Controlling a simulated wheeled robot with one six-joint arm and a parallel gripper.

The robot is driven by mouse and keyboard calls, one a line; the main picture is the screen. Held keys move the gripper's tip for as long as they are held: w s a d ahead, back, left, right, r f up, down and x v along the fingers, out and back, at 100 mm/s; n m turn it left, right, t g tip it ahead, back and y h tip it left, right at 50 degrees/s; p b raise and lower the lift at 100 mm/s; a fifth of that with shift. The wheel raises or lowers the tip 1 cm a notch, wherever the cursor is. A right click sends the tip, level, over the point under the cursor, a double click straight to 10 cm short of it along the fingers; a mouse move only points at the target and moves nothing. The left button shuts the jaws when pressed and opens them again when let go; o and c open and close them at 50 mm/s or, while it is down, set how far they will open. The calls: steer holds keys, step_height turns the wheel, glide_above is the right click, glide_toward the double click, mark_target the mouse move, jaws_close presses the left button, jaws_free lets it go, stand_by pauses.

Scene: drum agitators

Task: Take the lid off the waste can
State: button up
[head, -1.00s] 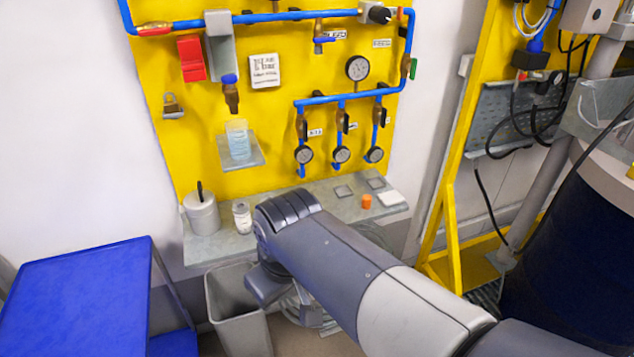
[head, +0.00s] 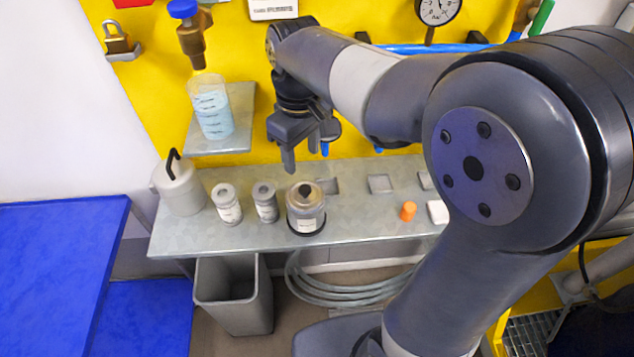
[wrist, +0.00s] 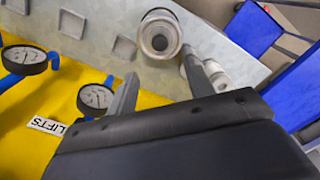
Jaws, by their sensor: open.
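A pale grey can (head: 180,190) with a black handle on top stands at the left end of the metal shelf (head: 215,240). A shorter grey canister (head: 306,210) with a dark knob on top and a dark ring at its base stands near the shelf's middle. It also shows in the wrist view (wrist: 159,36). No label readable here tells which is the waste can. My gripper (head: 306,158) is open and empty above and behind the canister, to the right of the handled can. In the wrist view my fingers (wrist: 158,66) point toward the canister without visible contact.
Two small labelled jars (head: 228,204) (head: 265,203) stand between the can and the canister. A beaker of blue liquid (head: 212,112) sits on a small ledge. An orange cap (head: 408,211) lies right. A grey bin (head: 236,295) stands below; a blue surface (head: 55,270) is left.

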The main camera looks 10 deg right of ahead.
mark_target(304, 188)
steer(key=f+p, duration=0.1)
steer(key=f, duration=0.8)
steer(key=shift+s+f, duration=0.2)
steer(key=c, duration=1.1)
